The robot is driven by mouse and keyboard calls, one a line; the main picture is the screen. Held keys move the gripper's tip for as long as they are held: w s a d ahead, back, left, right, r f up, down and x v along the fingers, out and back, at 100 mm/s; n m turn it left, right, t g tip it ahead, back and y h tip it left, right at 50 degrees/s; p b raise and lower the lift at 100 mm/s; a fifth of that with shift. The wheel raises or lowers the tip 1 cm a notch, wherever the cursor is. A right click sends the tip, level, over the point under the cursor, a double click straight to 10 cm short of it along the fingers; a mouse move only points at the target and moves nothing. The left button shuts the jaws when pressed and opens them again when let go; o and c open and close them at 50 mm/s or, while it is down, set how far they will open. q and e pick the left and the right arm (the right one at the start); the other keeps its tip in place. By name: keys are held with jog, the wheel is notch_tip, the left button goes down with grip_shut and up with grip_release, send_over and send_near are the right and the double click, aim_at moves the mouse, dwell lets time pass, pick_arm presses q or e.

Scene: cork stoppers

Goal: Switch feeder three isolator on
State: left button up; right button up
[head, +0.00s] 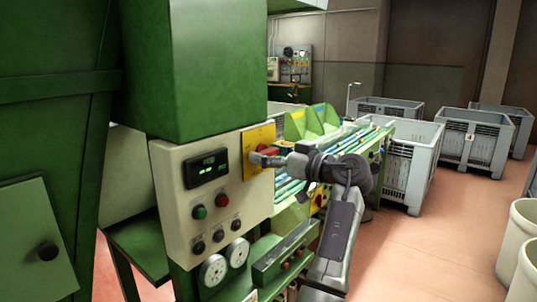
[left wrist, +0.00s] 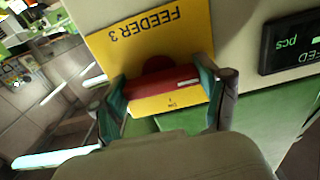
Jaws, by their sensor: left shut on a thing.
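The feeder three isolator is a red rotary handle (left wrist: 165,84) on a yellow plate (left wrist: 145,40) marked FEEDER 3, which appears upside down in the left wrist view. In the head view the yellow plate (head: 258,137) is on the right edge of the cream control panel, with the red handle (head: 268,150) partly hidden by my gripper. My left gripper (left wrist: 166,92) is shut on the red handle, one finger at each end of it. It also shows in the head view (head: 262,158). The handle lies across the plate in the wrist view. My right gripper is not in view.
The cream panel (head: 172,187) carries a lit display (head: 207,168), green and red buttons, black knobs and two round dials. A conveyor with blue-green strips (head: 290,190) runs behind my arm.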

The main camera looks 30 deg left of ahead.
pick_arm(q)
jog(key=m+p, duration=0.1)
jog(key=m, duration=0.3)
jog(key=shift+r, duration=0.2)
jog(key=m+p, duration=0.2)
jog(key=m, duration=0.2)
jog(key=shift+r, duration=0.1)
jog(key=m+p, duration=0.3)
jog(key=m, duration=0.2)
jog(key=shift+r, duration=0.1)
jog(key=m+p, duration=0.3)
jog(key=shift+m, duration=0.3)
jog(key=shift+m+p, duration=0.4)
jog(key=shift+m, duration=0.1)
jog(key=shift+f, duration=0.2)
